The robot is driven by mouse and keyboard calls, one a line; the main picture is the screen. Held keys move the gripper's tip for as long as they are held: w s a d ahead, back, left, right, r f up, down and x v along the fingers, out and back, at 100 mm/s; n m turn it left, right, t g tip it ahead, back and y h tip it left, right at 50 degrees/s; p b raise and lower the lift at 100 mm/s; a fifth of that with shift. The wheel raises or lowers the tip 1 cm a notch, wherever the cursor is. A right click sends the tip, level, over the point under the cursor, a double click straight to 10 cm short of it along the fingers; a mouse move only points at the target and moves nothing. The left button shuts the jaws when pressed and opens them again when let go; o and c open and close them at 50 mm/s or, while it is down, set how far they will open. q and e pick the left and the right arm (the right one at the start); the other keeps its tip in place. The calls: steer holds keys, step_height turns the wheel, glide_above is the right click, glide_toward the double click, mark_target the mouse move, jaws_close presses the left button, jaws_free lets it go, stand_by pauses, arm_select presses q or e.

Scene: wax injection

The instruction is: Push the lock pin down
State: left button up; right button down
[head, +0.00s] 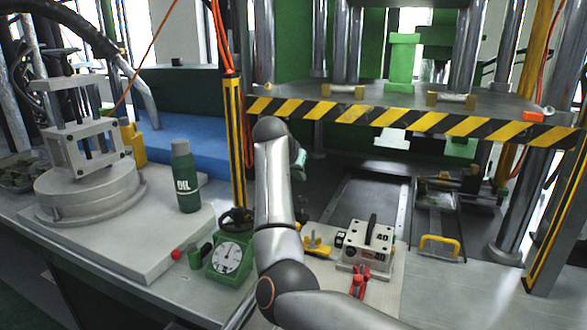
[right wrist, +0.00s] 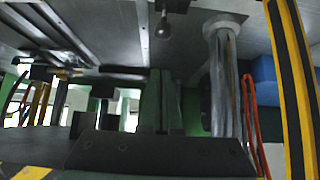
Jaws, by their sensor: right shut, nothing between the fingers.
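My right arm rises through the middle of the head view. Its gripper (head: 300,163) is at the press opening, partly hidden behind my wrist. In the right wrist view, dark green shut fingers (right wrist: 162,102) extend from a black block, with nothing between them. Just beyond their tips, a short metal pin with a round knob (right wrist: 162,26) stands out from a grey plate, apparently the lock pin. The picture seems upside down there. Knob and fingertips look apart; depth is hard to judge. My arm hides this spot in the head view. My left gripper is not in view.
A yellow-black striped platen edge (head: 400,118) hangs above the opening, with a striped post (head: 235,145) on the left. A mold block (head: 368,240), red pliers (head: 360,283), dial gauge (head: 230,258) and green oil bottle (head: 185,178) stand on the bench.

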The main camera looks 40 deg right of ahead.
mark_target(301, 201)
steer(key=f, duration=0.3)
steer(key=d+f, duration=0.1)
steer(key=f, duration=0.1)
steer(key=shift+w+f, duration=0.1)
steer(key=shift+w, duration=0.15)
step_height(301, 201, down, 2)
steer(key=shift+f, duration=0.35)
